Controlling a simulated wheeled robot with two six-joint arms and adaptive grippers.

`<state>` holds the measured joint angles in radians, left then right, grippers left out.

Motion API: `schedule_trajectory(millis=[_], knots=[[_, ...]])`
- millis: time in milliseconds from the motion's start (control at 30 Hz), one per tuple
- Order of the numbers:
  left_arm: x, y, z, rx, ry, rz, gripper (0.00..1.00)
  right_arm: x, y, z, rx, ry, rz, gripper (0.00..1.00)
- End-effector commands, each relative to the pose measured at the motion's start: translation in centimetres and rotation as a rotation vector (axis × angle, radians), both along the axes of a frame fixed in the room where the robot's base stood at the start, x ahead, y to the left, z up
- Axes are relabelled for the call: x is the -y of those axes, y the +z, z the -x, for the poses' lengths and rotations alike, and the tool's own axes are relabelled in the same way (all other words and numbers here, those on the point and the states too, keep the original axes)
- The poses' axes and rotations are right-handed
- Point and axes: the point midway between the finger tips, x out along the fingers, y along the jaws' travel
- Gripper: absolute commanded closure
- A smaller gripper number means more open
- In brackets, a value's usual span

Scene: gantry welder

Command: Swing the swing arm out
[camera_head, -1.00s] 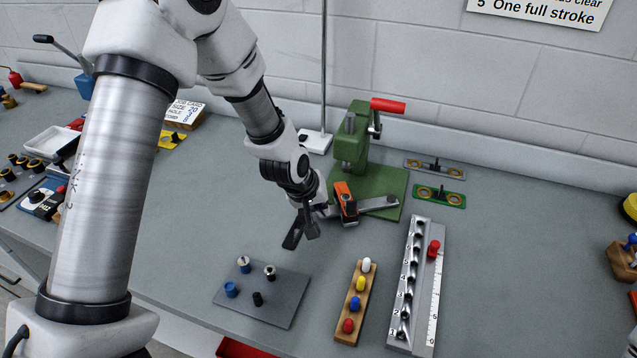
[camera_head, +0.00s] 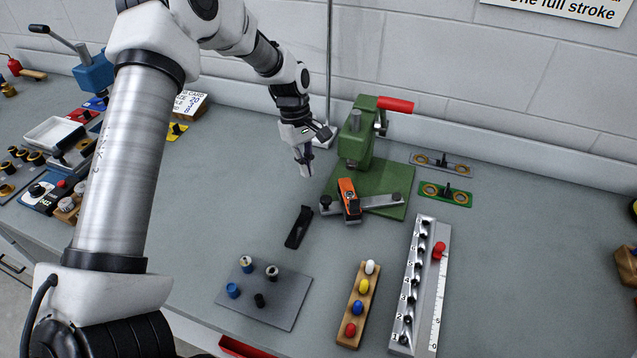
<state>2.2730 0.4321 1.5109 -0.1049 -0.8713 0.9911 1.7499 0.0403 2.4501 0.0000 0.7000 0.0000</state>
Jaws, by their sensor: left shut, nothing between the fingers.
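The green press (camera_head: 360,145) with a red handle stands on its green base plate at the back of the bench. A flat grey metal arm (camera_head: 378,203), which looks like the swing arm, lies across the front of the plate. It has a dark knob (camera_head: 326,204) at its left end and an orange block (camera_head: 348,198) on it. Its pivot is hard to make out. My left gripper (camera_head: 308,174) points down, shut and empty, behind and left of the knob, apart from it. My right gripper is out of view.
A black strip (camera_head: 298,227) lies on the bench left of the knob. A grey peg plate (camera_head: 268,298), a wooden peg strip (camera_head: 350,335) and a numbered metal rack (camera_head: 412,285) stand in front. A thin pole (camera_head: 328,70) rises behind my gripper.

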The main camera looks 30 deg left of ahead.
Motion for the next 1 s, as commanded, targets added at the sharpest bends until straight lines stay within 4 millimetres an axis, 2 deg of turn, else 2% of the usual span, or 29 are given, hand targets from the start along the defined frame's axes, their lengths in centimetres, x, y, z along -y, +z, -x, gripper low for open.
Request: schedule_trajectory(millis=[133, 233, 400, 1000], knots=[[0.8, -3.1, 0.4, -0.004, -0.001, 0.0, 1.0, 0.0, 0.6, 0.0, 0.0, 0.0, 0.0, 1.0], [2.7, -2.5, 1.0, -0.002, -0.004, -0.002, 1.0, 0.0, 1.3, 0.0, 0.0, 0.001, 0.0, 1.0], [4.2, -2.7, 1.5, 0.001, -0.001, -0.001, 1.0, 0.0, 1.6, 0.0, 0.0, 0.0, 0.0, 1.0], [4.9, -2.8, 1.6, 0.0, 0.009, -0.001, 1.0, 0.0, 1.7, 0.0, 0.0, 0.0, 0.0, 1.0]])
